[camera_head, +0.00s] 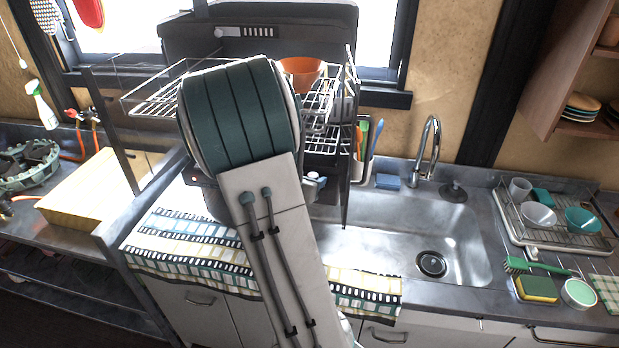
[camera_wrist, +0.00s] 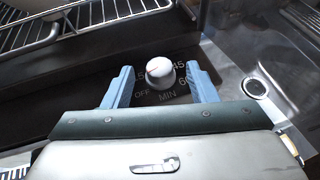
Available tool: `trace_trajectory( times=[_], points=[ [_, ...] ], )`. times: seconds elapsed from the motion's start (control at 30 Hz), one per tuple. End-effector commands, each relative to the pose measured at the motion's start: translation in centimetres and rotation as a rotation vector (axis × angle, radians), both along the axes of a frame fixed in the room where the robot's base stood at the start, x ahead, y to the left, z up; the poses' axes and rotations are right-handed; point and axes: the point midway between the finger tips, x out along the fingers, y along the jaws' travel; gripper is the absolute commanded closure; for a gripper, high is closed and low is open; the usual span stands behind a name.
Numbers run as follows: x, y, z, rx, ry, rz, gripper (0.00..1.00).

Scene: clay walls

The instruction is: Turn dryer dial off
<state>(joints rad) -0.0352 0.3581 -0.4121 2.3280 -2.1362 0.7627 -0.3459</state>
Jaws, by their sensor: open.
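The dryer dial (camera_wrist: 159,70) is a round white knob with a thin red mark, on a dark panel in the wrist view. Printed around it are OFF at lower left, MIN below, and 45 and 60 at right. The red mark's exact setting is hard to read. My gripper (camera_wrist: 160,67) is open, with one light-blue finger on each side of the dial and visible gaps between. The dish dryer (camera_head: 260,32) stands left of the sink in the head view, its front largely hidden by my arm.
Wire racks (camera_head: 155,98) of the dryer hold an orange bowl (camera_head: 302,72). A utensil holder with colourful tools hangs at its right side. The sink (camera_head: 395,240) and faucet (camera_head: 430,140) are to the right. A patterned towel (camera_head: 190,250) lies along the counter's front.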

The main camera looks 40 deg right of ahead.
Motion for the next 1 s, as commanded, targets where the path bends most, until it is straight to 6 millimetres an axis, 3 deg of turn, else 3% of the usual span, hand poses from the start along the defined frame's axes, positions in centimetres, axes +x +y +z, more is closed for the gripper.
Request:
trace_trajectory(
  times=[0.2, 0.47, 0.5, 0.63, 0.67, 1.0],
  points=[
    [0.57, -1.13, -0.52, 0.001, 0.0, 0.001, 0.48],
    [0.62, -1.22, -0.59, 0.001, 0.0, 0.001, 0.48],
    [0.62, -1.21, -0.58, 0.001, 0.0, 0.001, 0.51],
    [0.61, -1.2, -0.58, 0.001, 0.0, 0.001, 0.87],
    [0.61, -1.2, -0.58, 0.001, 0.0, 0.001, 0.92],
    [0.53, -1.36, -1.14, 0.005, -0.003, 0.049, 0.91]
  ],
)
